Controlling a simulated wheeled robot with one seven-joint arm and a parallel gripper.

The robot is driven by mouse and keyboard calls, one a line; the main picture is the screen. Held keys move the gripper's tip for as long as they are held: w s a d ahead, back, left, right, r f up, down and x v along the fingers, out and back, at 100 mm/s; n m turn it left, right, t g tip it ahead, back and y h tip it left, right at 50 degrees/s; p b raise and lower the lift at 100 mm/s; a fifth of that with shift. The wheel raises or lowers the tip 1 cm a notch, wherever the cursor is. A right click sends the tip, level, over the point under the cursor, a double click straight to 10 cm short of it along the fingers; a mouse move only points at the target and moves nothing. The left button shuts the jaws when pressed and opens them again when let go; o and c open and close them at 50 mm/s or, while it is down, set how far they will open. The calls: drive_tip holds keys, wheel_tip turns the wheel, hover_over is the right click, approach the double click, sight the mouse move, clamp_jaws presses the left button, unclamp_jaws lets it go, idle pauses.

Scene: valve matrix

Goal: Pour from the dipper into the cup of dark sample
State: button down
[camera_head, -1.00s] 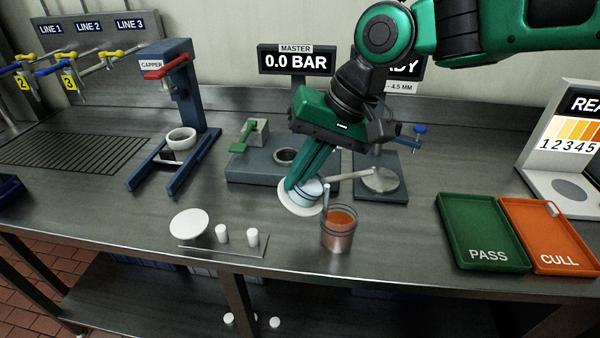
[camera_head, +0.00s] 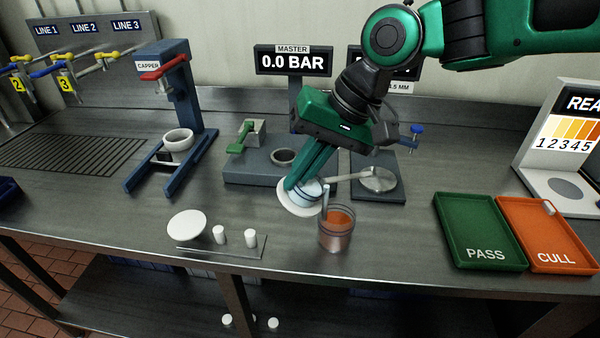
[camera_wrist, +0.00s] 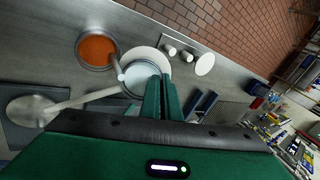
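The glass cup (camera_head: 337,232) of orange-brown sample stands upright on the bench; its liquid also shows in the wrist view (camera_wrist: 96,50). My gripper (camera_head: 293,184) points down just behind and left of it, with fingertips at a small pale blue cup (camera_head: 308,192). That cup also shows at the fingertips in the wrist view (camera_wrist: 143,78), with a white disc behind it. A short grey rod (camera_head: 325,200) stands between the two cups. I cannot tell which piece is the dipper. The fingers are close together, but whether they grip anything is hidden.
A green PASS tray (camera_head: 480,255) and orange CULL tray (camera_head: 555,262) are at right. A white disc (camera_head: 187,225) and two white caps lie front left. The blue capper (camera_head: 180,100) stands behind them.

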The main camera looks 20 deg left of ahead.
drive_tip(key=shift+w+d+r+y, duration=0.15)
drive_tip(key=shift+d+r+y, duration=0.05)
drive_tip(key=shift+d+y, duration=0.3)
drive_tip(key=shift+w+d+r+y, duration=0.1)
drive_tip(key=shift+d+r+y, duration=0.05)
drive_tip(key=shift+d+y, duration=0.35)
idle(3.3)
drive_tip(key=shift+r, duration=0.1)
